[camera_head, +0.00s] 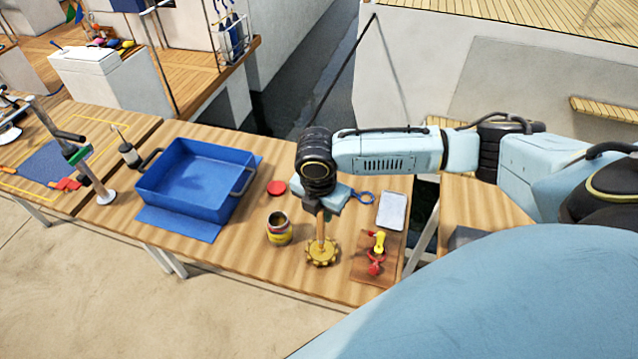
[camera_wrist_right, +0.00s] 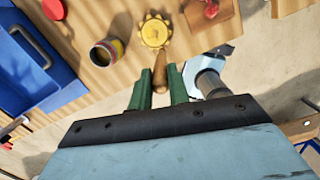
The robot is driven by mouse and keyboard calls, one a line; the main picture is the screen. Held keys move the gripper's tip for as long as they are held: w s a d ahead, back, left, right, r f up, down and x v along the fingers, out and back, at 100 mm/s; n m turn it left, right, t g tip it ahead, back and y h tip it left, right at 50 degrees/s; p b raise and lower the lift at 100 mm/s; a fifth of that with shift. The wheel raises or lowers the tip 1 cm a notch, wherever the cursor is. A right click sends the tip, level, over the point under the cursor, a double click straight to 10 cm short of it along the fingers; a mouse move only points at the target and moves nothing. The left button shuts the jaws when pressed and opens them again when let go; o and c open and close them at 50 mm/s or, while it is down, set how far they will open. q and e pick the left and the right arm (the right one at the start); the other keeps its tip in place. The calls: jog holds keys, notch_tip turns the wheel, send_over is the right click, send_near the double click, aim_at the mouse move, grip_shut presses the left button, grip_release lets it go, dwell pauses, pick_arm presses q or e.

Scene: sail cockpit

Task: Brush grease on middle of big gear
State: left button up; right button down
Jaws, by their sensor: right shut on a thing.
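The big gear (camera_head: 322,258) is golden and toothed, and lies flat on the wooden table near its front edge. It also shows at the top of the right wrist view (camera_wrist_right: 155,32). My right gripper (camera_head: 319,205) is above the gear, its green fingers (camera_wrist_right: 162,82) shut on the wooden handle of a brush (camera_head: 320,228). The brush points down, its lower end over the gear's middle; I cannot tell if it touches. The handle shows between the fingers in the right wrist view (camera_wrist_right: 160,97). An open grease can (camera_head: 279,235) stands left of the gear. My left gripper is out of view.
A red lid (camera_head: 277,187) lies behind the can. A blue tray (camera_head: 187,222) with handles fills the table's left part. Right of the gear are a brown board (camera_head: 366,270) with red and yellow parts and a pale rectangular dish (camera_head: 391,210).

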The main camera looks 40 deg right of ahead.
jog(key=shift+f+n, duration=0.1)
jog(key=shift+n, duration=0.2)
